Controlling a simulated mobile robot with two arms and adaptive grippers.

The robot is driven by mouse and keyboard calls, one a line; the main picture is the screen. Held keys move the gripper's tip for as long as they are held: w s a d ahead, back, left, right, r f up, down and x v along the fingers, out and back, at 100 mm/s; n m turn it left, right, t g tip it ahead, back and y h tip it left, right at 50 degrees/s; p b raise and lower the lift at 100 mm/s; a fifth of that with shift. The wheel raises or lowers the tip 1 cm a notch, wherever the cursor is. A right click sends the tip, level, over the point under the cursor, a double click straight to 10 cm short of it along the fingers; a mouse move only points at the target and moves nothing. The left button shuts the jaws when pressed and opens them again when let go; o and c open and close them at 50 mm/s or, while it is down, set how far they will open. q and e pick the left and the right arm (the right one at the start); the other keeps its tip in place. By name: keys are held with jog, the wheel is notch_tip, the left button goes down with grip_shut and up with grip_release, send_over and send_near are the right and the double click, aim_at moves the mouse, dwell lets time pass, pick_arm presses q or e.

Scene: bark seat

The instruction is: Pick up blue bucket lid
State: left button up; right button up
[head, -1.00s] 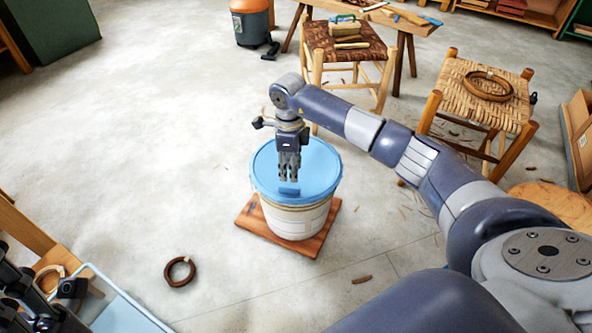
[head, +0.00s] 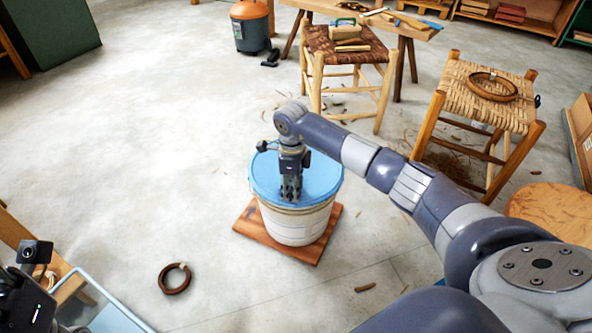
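The blue bucket lid (head: 322,178) lies flat on top of a white bucket (head: 297,224). The bucket stands upright on a reddish-brown wooden board (head: 258,230) on the floor. My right gripper (head: 291,197) points straight down, with its fingertips at the lid's front half. The fingers cover the spot of the lid's small raised blue handle, so I cannot tell whether they are closed on it. The lid still sits on the bucket rim. Part of my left arm's dark end (head: 22,300) shows at the lower left; its fingers cannot be made out.
A brown ring (head: 174,279) lies on the floor at the lower left, near a light-blue tray (head: 115,318). Stools with woven seats (head: 345,44) (head: 470,98) stand behind and to the right. A round wooden top (head: 550,212) is at the right.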

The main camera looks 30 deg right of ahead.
grip_shut()
jog(key=shift+r, duration=0.2)
